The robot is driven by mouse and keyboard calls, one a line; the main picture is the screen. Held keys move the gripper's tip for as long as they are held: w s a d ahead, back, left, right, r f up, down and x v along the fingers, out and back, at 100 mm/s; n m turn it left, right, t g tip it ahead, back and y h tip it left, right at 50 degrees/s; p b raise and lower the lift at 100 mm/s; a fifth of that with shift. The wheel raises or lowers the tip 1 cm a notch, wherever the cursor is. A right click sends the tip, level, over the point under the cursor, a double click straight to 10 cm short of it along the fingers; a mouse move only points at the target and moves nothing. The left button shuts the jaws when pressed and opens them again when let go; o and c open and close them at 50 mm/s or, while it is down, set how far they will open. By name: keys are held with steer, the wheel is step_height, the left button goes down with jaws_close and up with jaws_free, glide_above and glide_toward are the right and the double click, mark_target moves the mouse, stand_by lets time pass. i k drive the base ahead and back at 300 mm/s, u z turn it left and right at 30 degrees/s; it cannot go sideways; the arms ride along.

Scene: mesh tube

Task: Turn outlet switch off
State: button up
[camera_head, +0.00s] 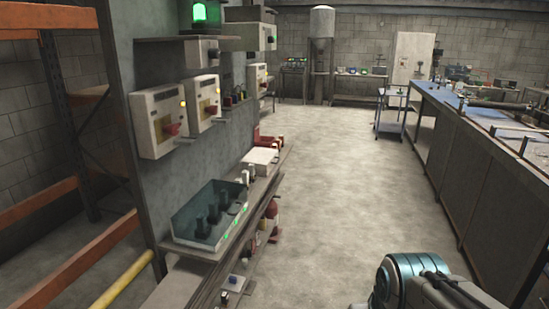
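Two beige wall boxes with red rotary knobs on yellow plates are mounted on the grey panel at left: a nearer switch box (143,108) and a farther switch box (194,92). Each has a small lit yellow lamp near its top. More beige boxes hang on the same panel: an upper box (188,55) and one farther along (253,78). I cannot tell which one is the outlet switch, nor read the knob positions. Part of my arm shows at bottom right, apart from the panel and boxes; my gripper's fingers are not visible.
A shelf below the boxes holds an open dark tray (190,229) with black levers and green lights. A green lamp (199,12) glows above. An orange rack (68,90) stands at left, a long workbench (455,150) at right. The floor between is clear.

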mark_target(213, 110)
steer(key=u, duration=0.25)
steer(key=i, duration=0.9)
steer(key=u, duration=0.3)
